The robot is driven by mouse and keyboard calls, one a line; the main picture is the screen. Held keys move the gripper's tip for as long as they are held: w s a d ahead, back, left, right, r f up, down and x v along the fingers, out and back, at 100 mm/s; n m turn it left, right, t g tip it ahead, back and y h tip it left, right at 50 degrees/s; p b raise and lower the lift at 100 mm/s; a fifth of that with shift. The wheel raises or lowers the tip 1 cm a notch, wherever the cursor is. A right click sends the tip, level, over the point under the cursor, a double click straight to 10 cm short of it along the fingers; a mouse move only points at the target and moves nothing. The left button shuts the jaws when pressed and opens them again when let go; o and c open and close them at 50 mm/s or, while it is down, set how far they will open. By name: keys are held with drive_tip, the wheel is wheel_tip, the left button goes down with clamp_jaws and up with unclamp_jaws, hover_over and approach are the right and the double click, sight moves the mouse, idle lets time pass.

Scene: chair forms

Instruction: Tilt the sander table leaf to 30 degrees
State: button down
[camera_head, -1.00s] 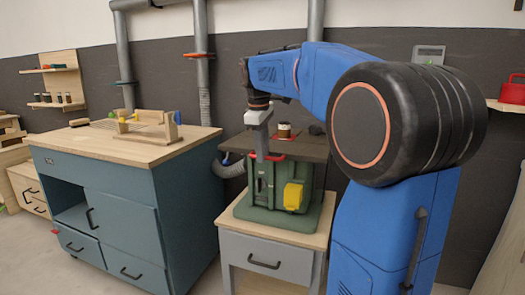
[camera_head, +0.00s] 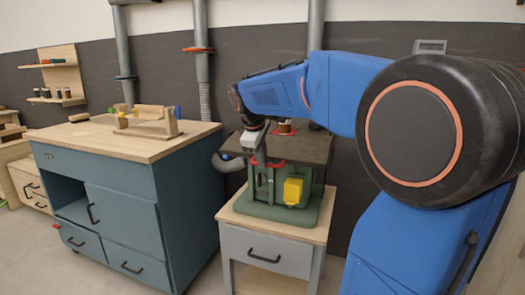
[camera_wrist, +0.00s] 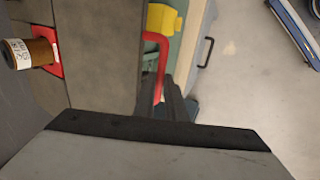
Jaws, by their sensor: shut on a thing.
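The sander (camera_head: 262,182) has a green body and stands on a small grey cabinet with a wooden top. Its dark grey table leaf (camera_head: 308,148) shows on top; in the wrist view the leaf (camera_wrist: 105,45) is a flat grey plate beside a seam. A red handle (camera_wrist: 163,45) sits at the leaf's edge. My gripper (camera_head: 261,160) reaches down to the front edge with its wrist slanted. In the wrist view my gripper's dark fingers (camera_wrist: 170,103) are shut on the red handle and hide its lower part. The leaf's exact angle is hard to tell.
A brown sanding drum (camera_wrist: 38,52) rises from a red insert. A yellow box (camera_head: 293,190) is on the sander's front. A grey hose (camera_head: 227,162) runs at its left. A blue workbench (camera_head: 120,205) stands left. Open floor shows in the wrist view (camera_wrist: 250,90).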

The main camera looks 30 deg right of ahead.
drive_tip(key=shift+t+h, duration=0.4)
drive_tip(key=shift+h, duration=0.2)
drive_tip(key=shift+w+d+f, duration=0.1)
drive_tip(key=shift+d+f, duration=0.05)
drive_tip(key=shift+f, duration=0.7)
drive_tip(key=shift+w+d+f, duration=0.1)
drive_tip(key=shift+d+f, duration=0.1)
drive_tip(key=shift+f, duration=0.7)
drive_tip(key=shift+w+d+f, duration=0.1)
drive_tip(key=shift+d+f, duration=0.05)
drive_tip(key=shift+f, duration=0.7)
drive_tip(key=c, duration=1.8)
unclamp_jaws()
drive_tip(key=shift+a, duration=0.1)
drive_tip(key=shift+r, duration=0.2)
drive_tip(key=v, duration=1.7)
drive_tip(key=shift+s+a, duration=0.15)
